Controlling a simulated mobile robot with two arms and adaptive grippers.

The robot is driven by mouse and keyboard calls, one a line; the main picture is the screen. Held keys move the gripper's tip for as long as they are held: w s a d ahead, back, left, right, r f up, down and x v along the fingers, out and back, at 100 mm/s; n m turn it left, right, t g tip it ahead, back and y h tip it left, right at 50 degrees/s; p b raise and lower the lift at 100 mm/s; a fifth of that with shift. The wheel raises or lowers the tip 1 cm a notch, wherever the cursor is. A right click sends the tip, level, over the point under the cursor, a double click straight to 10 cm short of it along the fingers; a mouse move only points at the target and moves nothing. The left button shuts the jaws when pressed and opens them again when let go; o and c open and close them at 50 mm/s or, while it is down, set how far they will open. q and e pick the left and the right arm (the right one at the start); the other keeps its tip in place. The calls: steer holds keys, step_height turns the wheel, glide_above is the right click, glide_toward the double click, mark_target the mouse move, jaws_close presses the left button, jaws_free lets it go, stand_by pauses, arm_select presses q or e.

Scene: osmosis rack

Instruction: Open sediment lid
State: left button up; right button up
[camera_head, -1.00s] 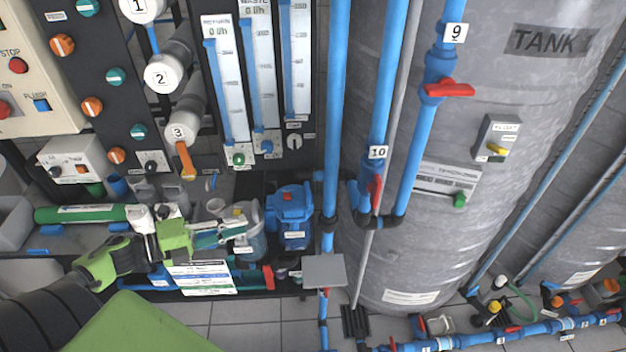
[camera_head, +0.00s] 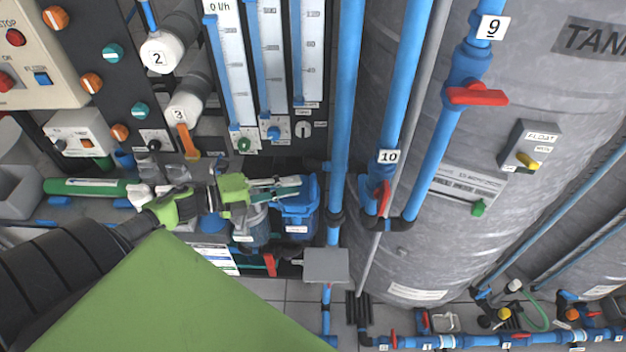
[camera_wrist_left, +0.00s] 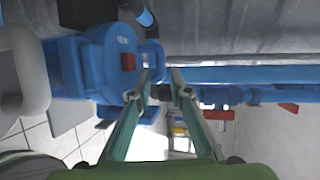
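A blue filter housing with a blue lid (camera_head: 303,208) stands below the flow gauges in the head view. A clear canister (camera_head: 250,229) stands just left of it. I cannot read which label names the sediment housing. My left gripper (camera_head: 298,187) reaches in from the left, over the canister, with its fingertips over the blue lid. In the left wrist view the blue lid (camera_wrist_left: 92,68) with its red button (camera_wrist_left: 128,62) lies left of the fingers. The fingers (camera_wrist_left: 160,82) are apart with nothing seen between them. My right gripper is not in view.
Blue vertical pipes (camera_head: 345,120) and a large grey tank (camera_head: 450,230) stand to the right. A small grey plate (camera_head: 326,265) sits below the housings. The flow gauges (camera_head: 270,60) and white tubes (camera_head: 184,99) are above. A green cylinder (camera_head: 90,187) lies at left.

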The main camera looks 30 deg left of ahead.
mark_target(313, 180)
arm_select(q)
steer(key=p+x, duration=0.1)
steer(key=x, duration=0.4)
steer(key=shift+w+r, duration=0.1)
steer(key=shift+w+d+f, duration=0.2)
steer(key=shift+w+d, duration=0.2)
steer(key=shift+w, duration=0.1)
jaws_close()
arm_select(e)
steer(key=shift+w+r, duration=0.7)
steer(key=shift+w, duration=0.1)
